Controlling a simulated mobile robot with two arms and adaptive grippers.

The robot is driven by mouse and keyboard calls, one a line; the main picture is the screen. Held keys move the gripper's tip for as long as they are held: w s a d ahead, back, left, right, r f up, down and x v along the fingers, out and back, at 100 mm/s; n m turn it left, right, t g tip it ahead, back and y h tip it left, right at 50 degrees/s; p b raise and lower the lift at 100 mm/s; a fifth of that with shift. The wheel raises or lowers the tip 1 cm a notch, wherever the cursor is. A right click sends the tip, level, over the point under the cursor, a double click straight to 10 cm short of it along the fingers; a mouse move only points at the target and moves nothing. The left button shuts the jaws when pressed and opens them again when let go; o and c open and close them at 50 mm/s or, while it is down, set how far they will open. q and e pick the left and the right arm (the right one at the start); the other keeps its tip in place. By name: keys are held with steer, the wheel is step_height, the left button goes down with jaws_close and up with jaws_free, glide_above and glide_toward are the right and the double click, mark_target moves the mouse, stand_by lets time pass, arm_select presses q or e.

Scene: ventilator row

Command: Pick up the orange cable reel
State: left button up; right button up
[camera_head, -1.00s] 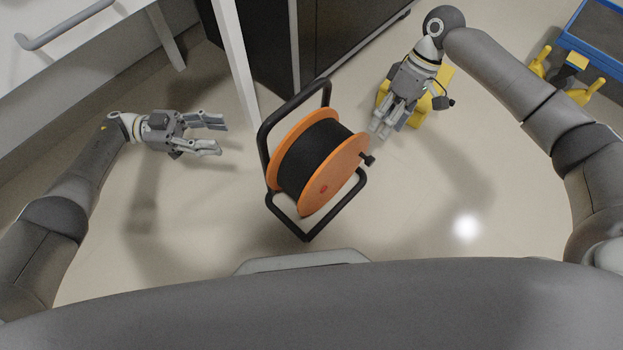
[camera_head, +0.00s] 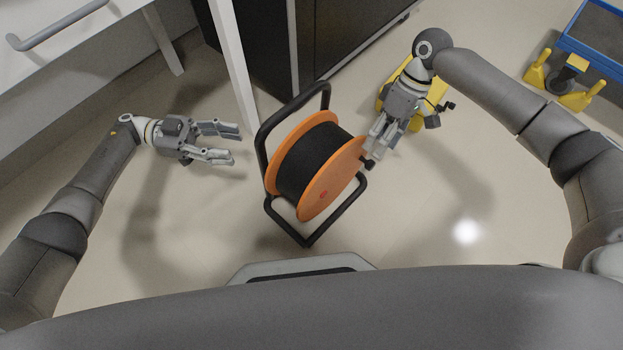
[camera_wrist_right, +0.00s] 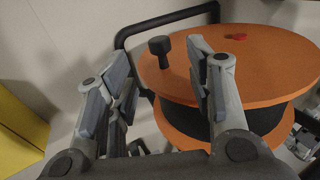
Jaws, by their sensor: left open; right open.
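The orange cable reel (camera_head: 333,188) stands on the floor in the middle of the head view, with black cable wound between its orange discs and a black tube frame (camera_head: 262,150) around it. My left gripper (camera_head: 236,146) is open and empty, a short gap to the left of the reel. My right gripper (camera_head: 375,150) is open at the reel's right side and covers part of the disc's edge. In the right wrist view, the reel's orange disc (camera_wrist_right: 265,75) and its black crank knob (camera_wrist_right: 159,46) show beyond and between the open fingers (camera_wrist_right: 160,85).
A dark cabinet (camera_head: 350,35) and a white table leg (camera_head: 232,65) stand behind the reel. A yellow object (camera_head: 437,92) is behind my right gripper. A blue-edged cart (camera_head: 590,45) with yellow feet is at the top right. The floor at lower right is clear.

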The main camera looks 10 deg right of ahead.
mark_target(273, 121)
arm_select(q)
steer(key=x, duration=0.6)
steer(key=shift+s+d, duration=0.1)
steer(key=shift+d, duration=0.2)
arm_select(e)
steer(key=x, duration=0.6)
steer(key=shift+s+a+f, duration=0.1)
steer(key=shift+f, duration=0.2)
arm_select(q)
jaws_close()
arm_select(e)
jaws_close()
arm_select(q)
steer(key=shift+r, duration=0.25)
arm_select(e)
steer(key=shift+r, duration=0.2)
